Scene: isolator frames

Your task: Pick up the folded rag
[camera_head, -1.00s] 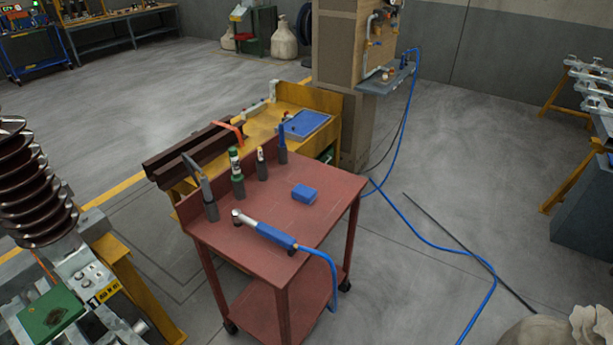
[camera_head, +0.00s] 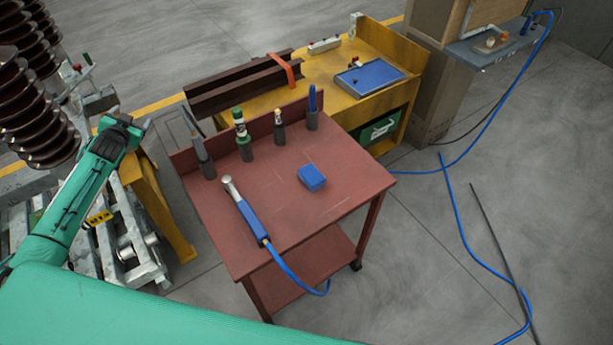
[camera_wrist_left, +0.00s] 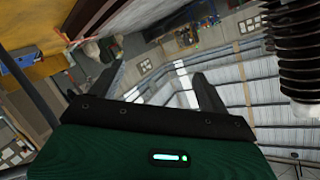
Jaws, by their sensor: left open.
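The folded rag (camera_head: 312,178) is a small blue block-like bundle lying flat on the red cart top (camera_head: 290,205), right of its middle. My left gripper (camera_head: 128,126) is at the left in the head view, beyond the cart's left edge and well apart from the rag. The left wrist view shows its two dark fingers (camera_wrist_left: 158,95) spread with nothing between them; the rag is not seen in that view. My right gripper is not in view.
A blue-handled tool (camera_head: 248,212) with a hose lies left of the rag. Several upright holders with bottles and tools (camera_head: 243,135) line the cart's back edge. A yellow bench (camera_head: 340,88) stands behind. Ribbed brown insulators (camera_head: 35,115) stand near my left arm.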

